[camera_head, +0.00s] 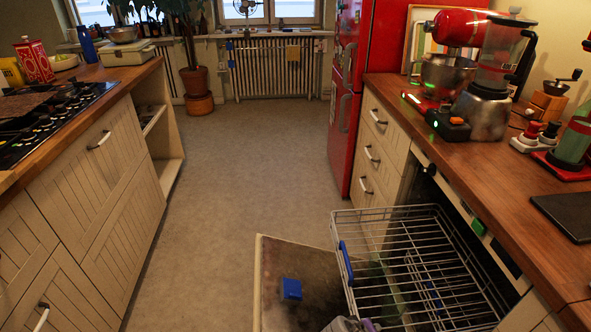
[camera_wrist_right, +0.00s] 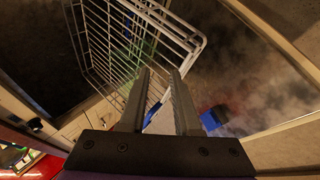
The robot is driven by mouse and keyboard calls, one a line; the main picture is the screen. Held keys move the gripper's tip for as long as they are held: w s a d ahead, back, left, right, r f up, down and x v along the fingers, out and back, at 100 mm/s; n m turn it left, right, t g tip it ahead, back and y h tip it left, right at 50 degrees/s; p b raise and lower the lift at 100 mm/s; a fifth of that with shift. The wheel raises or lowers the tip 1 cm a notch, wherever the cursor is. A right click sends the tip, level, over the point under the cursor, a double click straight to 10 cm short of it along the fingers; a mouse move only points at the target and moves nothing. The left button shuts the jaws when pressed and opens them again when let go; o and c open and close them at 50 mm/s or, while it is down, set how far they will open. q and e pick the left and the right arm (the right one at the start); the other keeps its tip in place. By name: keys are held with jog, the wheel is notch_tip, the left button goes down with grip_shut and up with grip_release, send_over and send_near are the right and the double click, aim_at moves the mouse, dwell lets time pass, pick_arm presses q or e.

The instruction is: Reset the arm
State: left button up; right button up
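My right gripper (camera_wrist_right: 160,75) shows in the right wrist view with its two grey fingers apart and nothing held between them. It points toward the wire dishwasher rack (camera_wrist_right: 125,28) and the open door (camera_wrist_right: 260,85); I cannot tell the exact distance. My left gripper is in neither view. In the head view a small grey and purple piece shows at the bottom edge; I cannot tell if it is part of my arm.
The dishwasher rack (camera_head: 412,262) is pulled out over the lowered door (camera_head: 268,270), where a blue block (camera_head: 291,289) sits. Counters with drawers stand left (camera_head: 85,190) and right (camera_head: 520,190). A red fridge (camera_head: 365,90) stands at the back right. The middle floor (camera_head: 235,165) is clear.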

jog(key=s+r+m+y, duration=0.3)
jog(key=s+m+y, duration=0.25)
jog(key=s, duration=0.95)
pick_arm(q)
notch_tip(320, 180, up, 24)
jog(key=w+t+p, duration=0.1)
jog(key=p, duration=2)
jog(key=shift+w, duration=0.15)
pick_arm(e)
notch_tip(320, 180, up, 23)
jog(key=w, duration=0.1)
jog(key=shift+w+r+n, duration=0.15)
jog(key=shift+w+n, duration=0.2)
